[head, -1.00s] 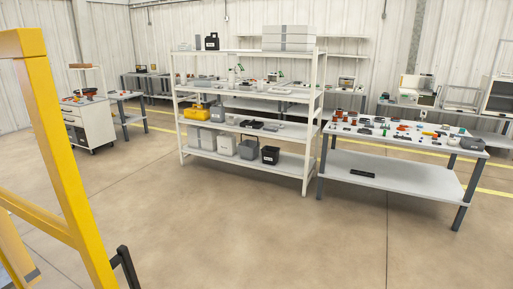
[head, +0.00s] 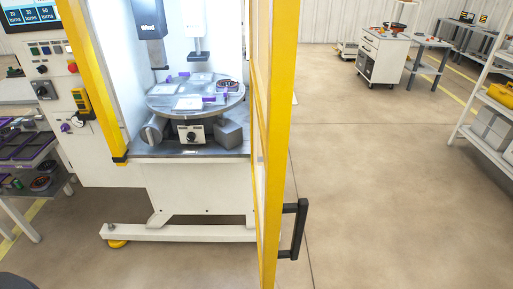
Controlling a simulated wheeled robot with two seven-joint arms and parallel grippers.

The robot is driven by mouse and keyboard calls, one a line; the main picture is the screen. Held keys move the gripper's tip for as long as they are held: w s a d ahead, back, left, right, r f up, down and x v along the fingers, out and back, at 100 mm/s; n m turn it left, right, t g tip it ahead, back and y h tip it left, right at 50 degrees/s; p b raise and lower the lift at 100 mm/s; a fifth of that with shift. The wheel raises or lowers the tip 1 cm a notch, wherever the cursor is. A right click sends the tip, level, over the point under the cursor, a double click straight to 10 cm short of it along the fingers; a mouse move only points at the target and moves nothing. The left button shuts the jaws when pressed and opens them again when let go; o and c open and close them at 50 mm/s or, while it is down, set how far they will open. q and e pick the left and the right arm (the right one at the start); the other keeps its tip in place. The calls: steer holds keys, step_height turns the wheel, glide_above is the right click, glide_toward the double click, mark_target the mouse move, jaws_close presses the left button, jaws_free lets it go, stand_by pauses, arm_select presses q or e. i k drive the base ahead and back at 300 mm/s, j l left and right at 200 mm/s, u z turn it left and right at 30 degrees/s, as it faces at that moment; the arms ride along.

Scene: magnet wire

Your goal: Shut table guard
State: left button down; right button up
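The table guard (head: 272,130) is a yellow-framed door with a black handle (head: 299,229) on its right side, low in the head view. It stands swung out toward me, seen nearly edge-on. Behind it to the left is the machine's open bay, with a round grey turntable (head: 163,107) carrying several white fixtures and small purple parts. A yellow post (head: 93,85) frames the bay's left side. Neither of my grippers shows in the head view.
A control panel with a screen (head: 30,14) and buttons is left of the bay. Shelves with trays (head: 27,146) stand below it. The floor right of the guard is clear up to a white cart (head: 382,55) and a white shelf rack (head: 484,133).

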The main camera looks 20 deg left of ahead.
mark_target(274, 116)
steer(key=i+l+u, duration=0.2)
steer(key=u, duration=0.2)
steer(key=i+l+u, duration=0.25)
steer(key=u, duration=0.15)
steer(key=i+l+u, duration=0.15)
steer(key=l+u, duration=0.2)
